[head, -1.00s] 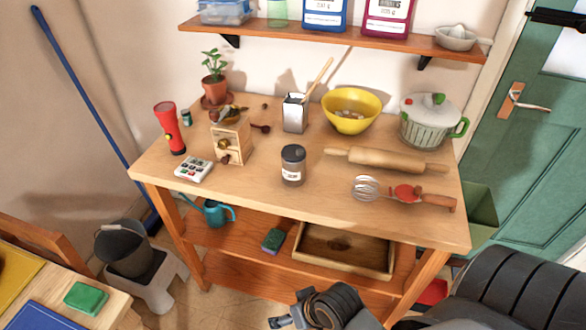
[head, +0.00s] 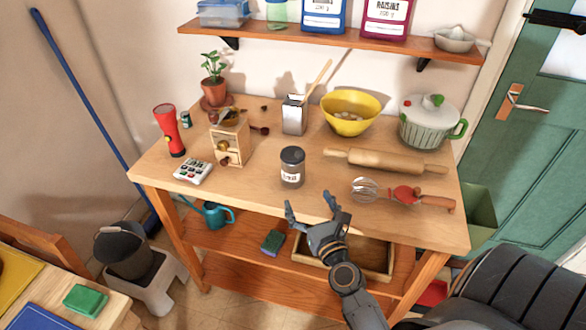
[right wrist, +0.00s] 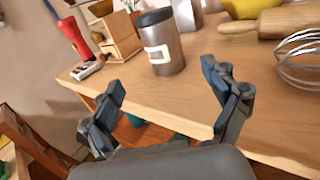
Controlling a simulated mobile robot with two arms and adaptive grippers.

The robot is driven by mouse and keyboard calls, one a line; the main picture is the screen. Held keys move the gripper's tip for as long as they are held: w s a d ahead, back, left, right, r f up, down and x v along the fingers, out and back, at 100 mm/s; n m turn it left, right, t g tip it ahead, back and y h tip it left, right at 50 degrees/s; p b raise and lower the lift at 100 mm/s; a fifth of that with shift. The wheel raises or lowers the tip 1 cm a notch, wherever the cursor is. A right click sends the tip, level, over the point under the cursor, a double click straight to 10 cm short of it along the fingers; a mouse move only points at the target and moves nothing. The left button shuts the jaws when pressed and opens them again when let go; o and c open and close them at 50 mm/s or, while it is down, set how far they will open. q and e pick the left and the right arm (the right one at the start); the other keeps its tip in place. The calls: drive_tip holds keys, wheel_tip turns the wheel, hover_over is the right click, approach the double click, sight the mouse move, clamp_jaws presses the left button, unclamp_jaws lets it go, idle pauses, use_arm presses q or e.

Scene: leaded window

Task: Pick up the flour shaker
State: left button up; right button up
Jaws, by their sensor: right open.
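The flour shaker (head: 292,167) is a grey metal can with a dark lid and a white label. It stands upright near the front middle of the wooden table. It also shows in the right wrist view (right wrist: 162,45), beyond the fingers. My right gripper (head: 311,208) is open and empty at the table's front edge, just short of the shaker and not touching it. Its two spread fingers show in the right wrist view (right wrist: 172,95), with the shaker between and beyond them. My left gripper is not in view.
On the table (head: 240,193), a wooden grinder box (head: 231,142) stands left of the shaker. A rolling pin (head: 385,161) and whisk (head: 366,190) lie to its right. A metal box with utensils (head: 294,116) and a yellow bowl (head: 350,112) stand behind. The front edge is clear.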

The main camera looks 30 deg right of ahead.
sight(297, 177)
drive_tip(key=p+x, duration=0.1)
drive_tip(key=x, duration=0.5)
drive_tip(key=shift+w, duration=0.35)
drive_tip(key=shift+d+f+p+x, duration=0.15)
drive_tip(key=shift+p+x, duration=0.05)
drive_tip(key=shift+x, duration=1.35)
drive_tip(key=shift+d+f+p+x, duration=0.15)
drive_tip(key=shift+d+x, duration=0.05)
drive_tip(key=shift+x, duration=1.35)
drive_tip(key=shift+s, duration=0.15)
drive_tip(key=shift+a+r, duration=0.1)
drive_tip(key=c, duration=1.5)
